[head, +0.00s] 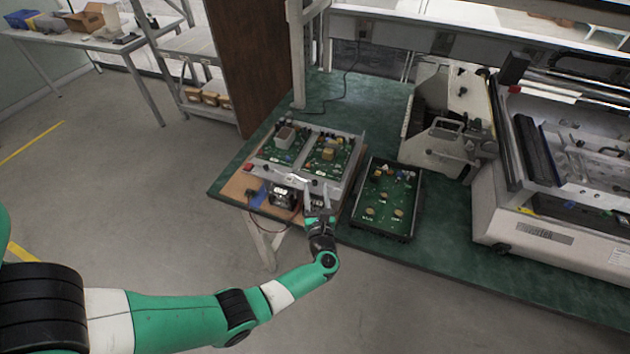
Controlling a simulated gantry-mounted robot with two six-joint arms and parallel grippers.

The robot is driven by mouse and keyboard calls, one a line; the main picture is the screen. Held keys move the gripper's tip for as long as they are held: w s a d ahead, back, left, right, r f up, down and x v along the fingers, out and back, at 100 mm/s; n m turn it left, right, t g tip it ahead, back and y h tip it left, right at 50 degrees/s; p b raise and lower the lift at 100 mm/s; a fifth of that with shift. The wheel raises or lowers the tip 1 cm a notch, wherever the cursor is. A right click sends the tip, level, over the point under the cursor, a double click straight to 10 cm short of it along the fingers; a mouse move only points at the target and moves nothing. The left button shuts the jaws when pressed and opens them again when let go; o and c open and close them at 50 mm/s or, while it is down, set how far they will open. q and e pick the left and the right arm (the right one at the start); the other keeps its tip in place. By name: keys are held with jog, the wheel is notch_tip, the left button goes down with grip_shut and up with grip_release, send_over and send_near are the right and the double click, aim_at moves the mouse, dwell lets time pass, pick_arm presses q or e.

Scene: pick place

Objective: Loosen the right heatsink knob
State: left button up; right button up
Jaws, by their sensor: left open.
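My left gripper (317,199) is open, its two fingers pointing away from me at the front edge of a grey fixture frame (345,141). The frame holds two green circuit boards, a left one (269,151) with a grey block (285,138) and a right one (322,165) with a yellowish block (328,154). I cannot pick out the right heatsink knob for certain; the parts on the frame are too small. I cannot tell whether the fingers touch anything. My right gripper is not in view.
A black tray with a green board (390,197) lies right of the gripper. A small black device (283,196) with wires sits to its left. A large white machine (560,190) fills the right side. Green table top (450,245) is clear in front of it.

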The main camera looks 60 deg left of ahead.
pick_arm(q)
jog(key=v, duration=0.8)
jog(key=shift+p, duration=0.4)
